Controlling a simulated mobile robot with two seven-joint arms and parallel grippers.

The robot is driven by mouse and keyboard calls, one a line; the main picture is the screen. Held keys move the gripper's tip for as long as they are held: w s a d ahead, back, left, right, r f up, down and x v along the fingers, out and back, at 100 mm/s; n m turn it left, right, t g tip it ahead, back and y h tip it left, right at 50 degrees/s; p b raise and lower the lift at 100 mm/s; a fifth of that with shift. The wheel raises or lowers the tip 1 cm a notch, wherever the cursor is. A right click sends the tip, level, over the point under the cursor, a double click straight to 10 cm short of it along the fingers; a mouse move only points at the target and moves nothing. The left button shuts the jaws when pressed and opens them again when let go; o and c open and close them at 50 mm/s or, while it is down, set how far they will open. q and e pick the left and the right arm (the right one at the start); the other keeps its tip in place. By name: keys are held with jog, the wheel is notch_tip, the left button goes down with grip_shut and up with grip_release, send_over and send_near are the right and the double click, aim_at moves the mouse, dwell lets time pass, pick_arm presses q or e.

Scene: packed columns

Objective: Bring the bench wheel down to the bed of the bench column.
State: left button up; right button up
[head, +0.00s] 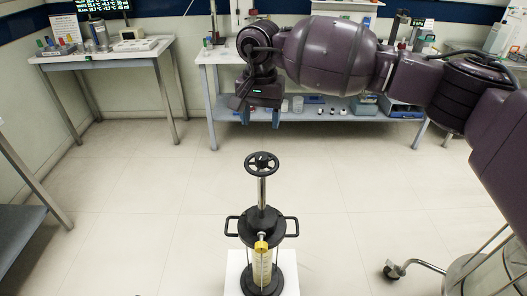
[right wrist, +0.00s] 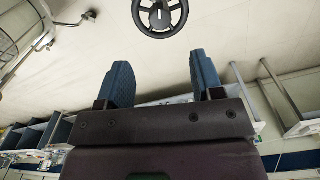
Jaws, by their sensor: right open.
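The bench wheel (head: 262,164) is a black spoked handwheel on top of a bare steel rod. The rod rises from the black top of the bench column (head: 262,226), which has a loop handle on each side. Below that top is a clear tube with a pale yellow bed (head: 262,268), partly hidden by a yellow-capped fitting in front. My right gripper (head: 260,118) is open and empty, apart from the wheel and above it in the head view. In the right wrist view, the wheel (right wrist: 160,16) shows at the top edge, beyond the spread blue fingers (right wrist: 162,68). My left gripper is out of view.
The column stands on a white stand (head: 232,274) with clear floor around it. A bench (head: 205,58) with a lower shelf of boxes and bottles stands behind my right arm. Another table (head: 60,63) is at the back left. A wheeled stand (head: 425,265) is at the lower right.

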aim_at(261, 156)
pick_arm(q)
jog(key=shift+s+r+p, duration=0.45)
jog(key=shift+p, duration=0.5)
pick_arm(e)
notch_tip(261, 156, down, 11)
jog(key=shift+w+r, duration=0.1)
jog(key=shift+c, duration=0.2)
